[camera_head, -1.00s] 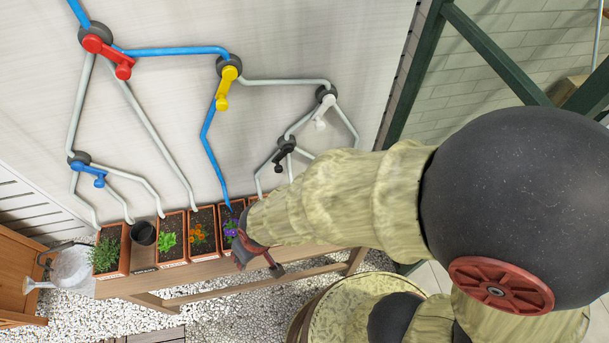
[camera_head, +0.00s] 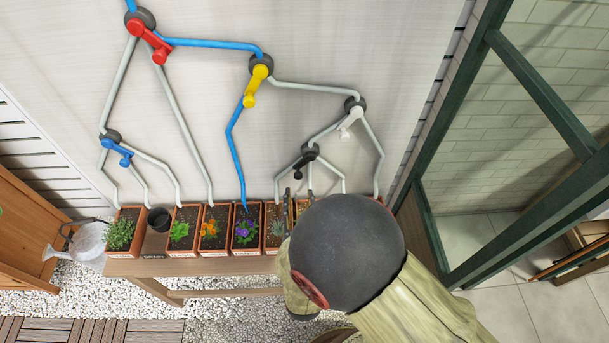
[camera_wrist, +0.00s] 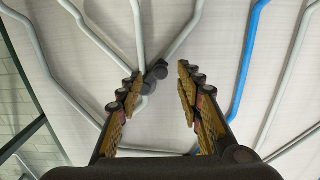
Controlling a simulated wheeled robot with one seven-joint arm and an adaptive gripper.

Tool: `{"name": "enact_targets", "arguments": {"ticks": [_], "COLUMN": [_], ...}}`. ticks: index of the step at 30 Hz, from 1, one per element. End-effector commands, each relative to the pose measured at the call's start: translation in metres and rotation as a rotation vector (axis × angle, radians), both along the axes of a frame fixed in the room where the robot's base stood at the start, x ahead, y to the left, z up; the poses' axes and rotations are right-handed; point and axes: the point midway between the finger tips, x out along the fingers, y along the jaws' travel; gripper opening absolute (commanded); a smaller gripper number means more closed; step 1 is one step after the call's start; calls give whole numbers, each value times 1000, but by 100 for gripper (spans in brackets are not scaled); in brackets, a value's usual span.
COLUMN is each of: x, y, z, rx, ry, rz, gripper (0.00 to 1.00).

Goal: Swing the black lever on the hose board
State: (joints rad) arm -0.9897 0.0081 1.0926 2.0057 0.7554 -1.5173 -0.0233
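The black lever (camera_head: 304,160) sits on its dark round hub on the white hose board (camera_head: 200,110), where grey pipes fork at the lower right. In the wrist view the black lever (camera_wrist: 152,74) shows ahead, just beyond the fingertips. My gripper (camera_wrist: 156,80) is open, with its two padded fingers apart and nothing between them. Its left fingertip looks close to the lever; I cannot tell whether they touch. In the head view my arm hides most of the gripper, below the lever.
Red (camera_head: 150,40), yellow (camera_head: 257,84), white (camera_head: 351,122) and blue (camera_head: 116,148) levers share the board. Blue hose runs from the red lever past the yellow one to purple flowers (camera_head: 246,230). Several potted plants line a wooden bench (camera_head: 205,268). A green frame (camera_head: 545,95) stands at right.

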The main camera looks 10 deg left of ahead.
Motion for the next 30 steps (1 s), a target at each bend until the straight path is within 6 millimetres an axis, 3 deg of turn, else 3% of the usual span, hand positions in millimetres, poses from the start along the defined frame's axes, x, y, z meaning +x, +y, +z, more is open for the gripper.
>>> {"name": "enact_targets", "arguments": {"ticks": [5, 18, 30], "x": [9, 68, 76], "y": [1, 16, 19], "z": [8, 7, 8], "rx": [8, 8, 6], "ry": [-31, -29, -27], "rz": [-4, -2, 1], "gripper": [36, 36, 36]}}
